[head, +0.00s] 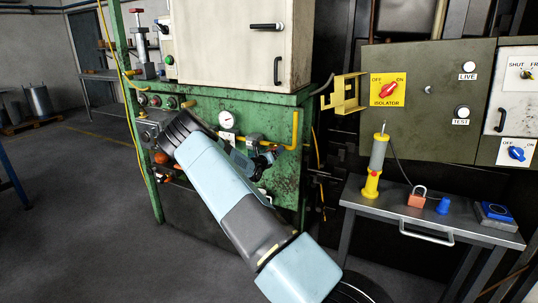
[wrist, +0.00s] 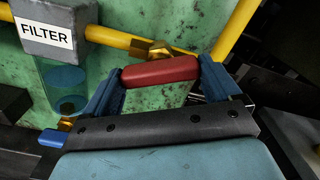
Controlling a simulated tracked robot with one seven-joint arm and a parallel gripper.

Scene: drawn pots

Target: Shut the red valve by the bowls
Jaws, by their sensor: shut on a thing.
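In the wrist view the red valve handle (wrist: 160,71) lies between the blue fingers of my gripper (wrist: 162,78), one at each end of it. My gripper is shut on this handle. Brass valve parts (wrist: 158,48) show just behind the handle, on the yellow pipe (wrist: 112,38). A clear bluish bowl (wrist: 64,85) hangs under the grey block labelled FILTER (wrist: 48,32), left of my gripper. In the head view my gripper (head: 262,160) is at the green panel's lower right, and I cannot make out the red handle there.
A round gauge (head: 227,119) and a yellow upright pipe (head: 294,130) are close to my gripper. A grey side table (head: 445,222) at the right holds a yellow-based tool (head: 375,165) and a padlock (head: 417,197). Open floor (head: 70,180) lies to the left.

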